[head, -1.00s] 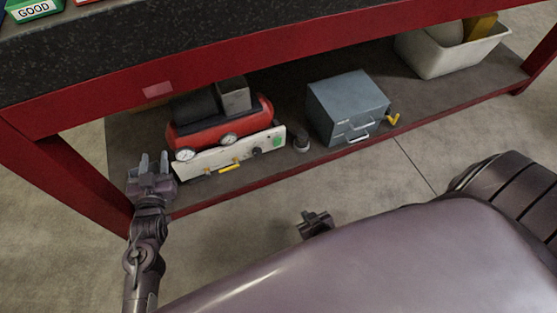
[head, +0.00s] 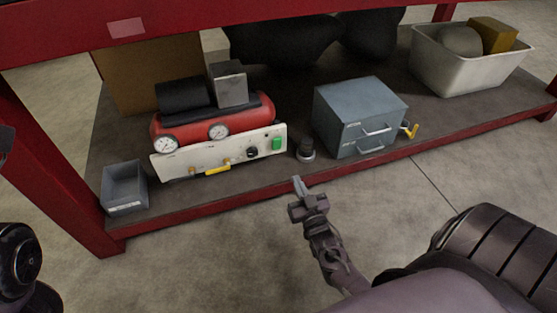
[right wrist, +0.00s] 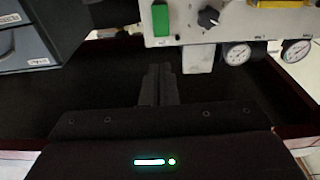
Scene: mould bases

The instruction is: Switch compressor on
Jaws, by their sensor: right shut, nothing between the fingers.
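The red compressor (head: 212,123) stands on the lower shelf in the head view. Its white front panel has a green switch (head: 278,144) at the right end, a black knob (head: 252,152) and a yellow handle (head: 218,168). My right gripper (head: 299,186) is shut and empty, in front of the shelf edge, below and a little right of the green switch, apart from it. In the right wrist view the picture is inverted; the green switch (right wrist: 160,19) lies ahead of the shut fingers (right wrist: 160,75), with a gap between. My left gripper's fingers do not show.
A dark round object (head: 305,150) stands between the compressor and a grey-blue drawer cabinet (head: 360,115). A small grey bin (head: 125,188) sits at the shelf's left end, a white tub (head: 465,75) at the right. The red shelf edge (head: 200,216) runs below the panel.

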